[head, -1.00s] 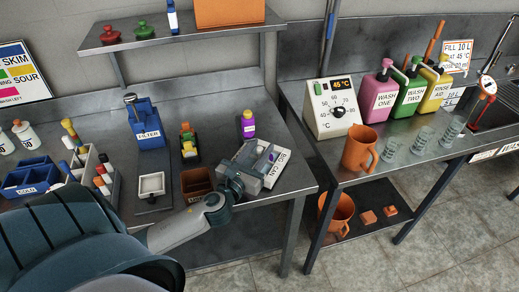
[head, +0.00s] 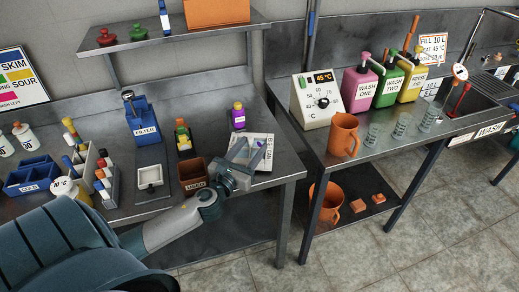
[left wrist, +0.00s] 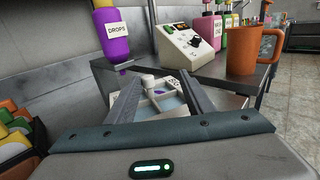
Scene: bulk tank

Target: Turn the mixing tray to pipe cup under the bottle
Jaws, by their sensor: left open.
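The mixing tray (left wrist: 154,100) is a pale piece with a rounded white end and a purple spot, between my fingers in the left wrist view. In the head view I cannot make it out clearly beside my gripper. The bottle (head: 238,117) is purple with a yellow end, at the back of the left bench. In the left wrist view the DROPS bottle (left wrist: 112,45) hangs nozzle down, left of the fingers. My left gripper (head: 246,153) is open, its fingers either side of the tray (left wrist: 160,85); contact is unclear. My right gripper is not in view.
A blue FILTER box (head: 143,125) is behind. An orange jug (head: 343,135) stands on the right bench.

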